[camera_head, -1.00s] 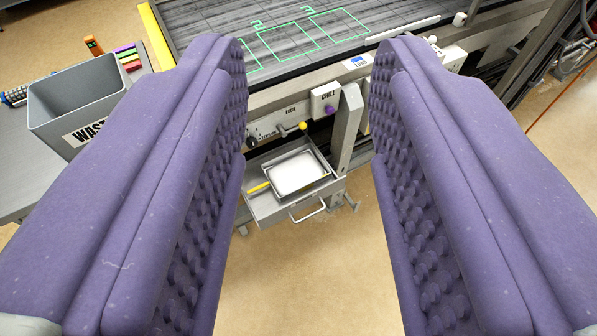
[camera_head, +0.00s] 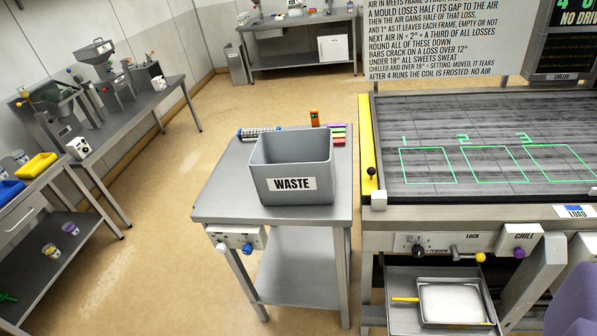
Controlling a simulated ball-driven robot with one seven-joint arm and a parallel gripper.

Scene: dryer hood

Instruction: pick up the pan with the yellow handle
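The pan (camera_head: 421,305) is a shallow grey rectangular tray with white contents. Its yellow handle (camera_head: 405,299) points left. It sits in an open grey drawer (camera_head: 402,319) under the machine at the lower right, and the drawer's front is cut off by the frame. Only a purple padded part of my gripper (camera_head: 580,299) shows, at the lower right edge. Its fingertips and the gap between them are not visible, and nothing visible of it touches the pan.
A grey WASTE bin (camera_head: 292,168) stands on a metal table (camera_head: 225,192) left of the machine (camera_head: 378,238). A machine leg (camera_head: 535,275) stands right of the drawer. Benches line the left and back walls. Open floor (camera_head: 185,235) lies left of centre.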

